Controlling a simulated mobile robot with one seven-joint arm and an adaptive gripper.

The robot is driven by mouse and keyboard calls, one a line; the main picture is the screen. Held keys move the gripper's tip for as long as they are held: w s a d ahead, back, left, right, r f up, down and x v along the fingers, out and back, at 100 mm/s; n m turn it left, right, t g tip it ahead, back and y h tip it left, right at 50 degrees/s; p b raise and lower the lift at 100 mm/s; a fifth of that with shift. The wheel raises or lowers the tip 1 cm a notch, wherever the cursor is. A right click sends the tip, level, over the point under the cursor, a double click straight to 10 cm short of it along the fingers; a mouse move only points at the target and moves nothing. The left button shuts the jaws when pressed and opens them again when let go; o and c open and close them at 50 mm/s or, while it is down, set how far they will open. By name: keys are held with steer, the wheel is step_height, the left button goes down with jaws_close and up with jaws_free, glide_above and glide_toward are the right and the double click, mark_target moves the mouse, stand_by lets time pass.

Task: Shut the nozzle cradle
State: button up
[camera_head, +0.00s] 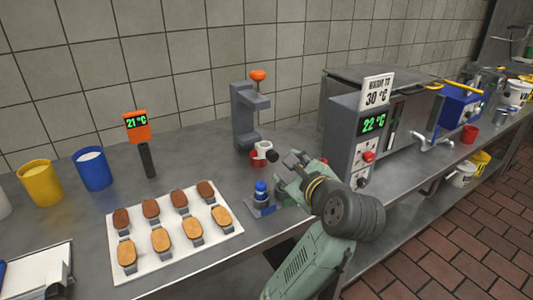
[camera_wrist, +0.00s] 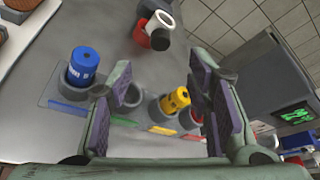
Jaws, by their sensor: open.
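A grey C-shaped stand (camera_head: 242,115) with an orange knob stands behind my gripper in the head view. At its foot is what looks like the nozzle cradle, with a white ring (camera_head: 263,147), red parts (camera_head: 256,160) and a black knob (camera_head: 271,156). The white ring also shows at the top of the wrist view (camera_wrist: 163,19), beyond my fingertips. Whether the cradle is open or shut I cannot tell. My gripper (camera_wrist: 160,75) is open, with nothing between its fingers. It hangs above the counter, apart from the cradle.
A rack holds a blue nozzle (camera_wrist: 83,65) and a yellow one (camera_wrist: 175,100) below my fingers, beside an empty socket (camera_wrist: 128,95). A grey machine (camera_head: 362,140) stands to the right. A tray of bars (camera_head: 150,270) lies front left.

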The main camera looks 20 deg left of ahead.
mark_target(274, 157)
steer(key=p+x, duration=0.1)
steer(key=x, duration=0.9)
steer(key=shift+w+a+f+p, duration=0.15)
steer(key=shift+w+p, duration=0.15)
steer(key=shift+p, duration=0.1)
steer(key=shift+c, duration=0.3)
jaws_close()
